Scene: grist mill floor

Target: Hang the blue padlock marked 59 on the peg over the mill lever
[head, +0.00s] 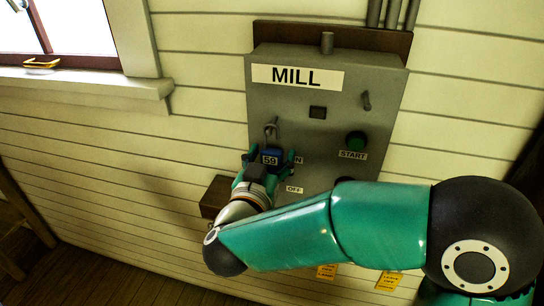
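The blue padlock (271,160) marked 59 is in front of the left part of the grey mill panel (330,85). Its grey shackle points up, and its top is at or very near a small peg (269,126); I cannot tell whether it is around the peg. My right gripper (268,156) has its teal fingers on both sides of the padlock body, shut on it. The mill lever is not clearly seen; my gripper and arm cover the area by the ON and OFF labels (294,190). My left gripper is not in view.
A brown wooden box (214,195) is at the panel's lower left. Yellow tags (389,282) hang below my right arm. A window sill (90,90) is at upper left.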

